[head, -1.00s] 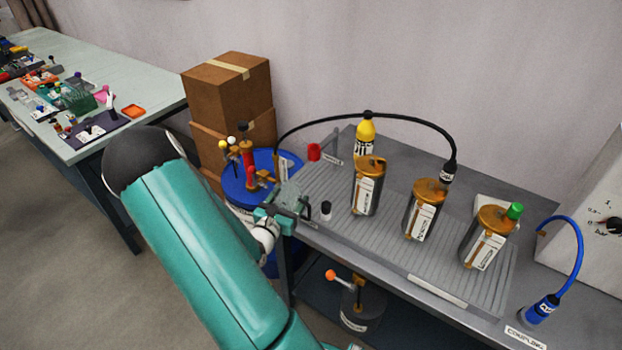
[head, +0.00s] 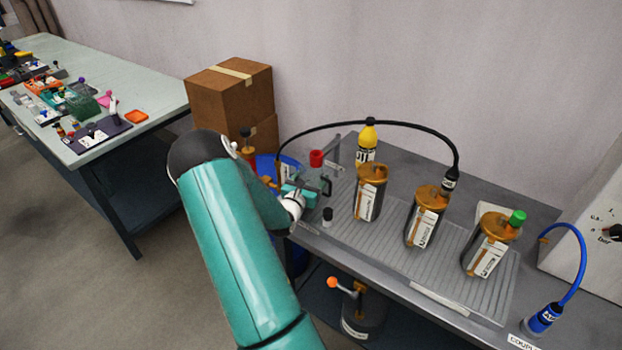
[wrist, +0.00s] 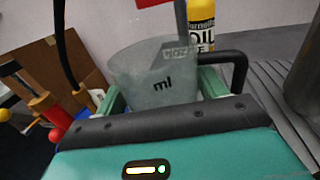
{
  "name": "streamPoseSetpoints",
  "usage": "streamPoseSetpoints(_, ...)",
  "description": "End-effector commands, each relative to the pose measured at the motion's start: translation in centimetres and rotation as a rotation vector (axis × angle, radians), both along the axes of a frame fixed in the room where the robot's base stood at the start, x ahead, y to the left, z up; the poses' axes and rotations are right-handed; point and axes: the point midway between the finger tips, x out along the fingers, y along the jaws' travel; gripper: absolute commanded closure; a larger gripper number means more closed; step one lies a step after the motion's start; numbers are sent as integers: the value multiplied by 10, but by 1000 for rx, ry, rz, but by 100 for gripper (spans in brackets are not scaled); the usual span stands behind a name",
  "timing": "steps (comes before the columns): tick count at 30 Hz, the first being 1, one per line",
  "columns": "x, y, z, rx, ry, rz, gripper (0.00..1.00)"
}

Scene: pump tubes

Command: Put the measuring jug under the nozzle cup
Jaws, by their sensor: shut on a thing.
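The translucent measuring jug (wrist: 150,80), marked "ml" and with a black handle (wrist: 238,65), is upright between the green fingers of my gripper (wrist: 158,100). In the head view my gripper (head: 300,190) is shut on it at the bench's left end, and the jug (head: 313,178) is partly hidden by the gripper. The red nozzle cup (head: 317,158) sits on a grey bracket (head: 334,150), just above and behind the jug in the picture. In the wrist view the red cup (wrist: 150,3) shows at the top edge, above the jug's rim; the exact alignment is unclear.
A yellow oil bottle (head: 367,143) stands right of the bracket. Several amber-topped canisters (head: 370,190) stand on the ribbed tray (head: 398,262). A black hose (head: 370,122) arches over. Cardboard boxes (head: 228,100) are behind.

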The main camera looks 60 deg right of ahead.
Motion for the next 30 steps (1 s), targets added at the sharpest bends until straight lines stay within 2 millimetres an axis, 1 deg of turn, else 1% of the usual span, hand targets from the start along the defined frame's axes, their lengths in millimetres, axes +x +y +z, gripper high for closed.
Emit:
streamPoseSetpoints(5, 0, 0, 1, -1, -1, -1, 52)
streamPoseSetpoints(9, 0, 0, -3, 0, 0, -1, 52)
streamPoseSetpoints(10, 0, 0, -3, 0, -1, -1, 27)
streamPoseSetpoints(13, 0, 0, -3, 0, -1, -1, 8)
streamPoseSetpoints(21, 0, 0, -2, 0, -1, -1, 8)
streamPoseSetpoints(24, 0, 0, 1, -1, -2, -1, 8)
streamPoseSetpoints(26, 0, 6, 0, 1, -1, 1, 8)
streamPoseSetpoints(29, 0, 22, 1, 1, -1, 1, 8)
streamPoseSetpoints(30, 0, 30, 1, 1, 0, 1, 8)
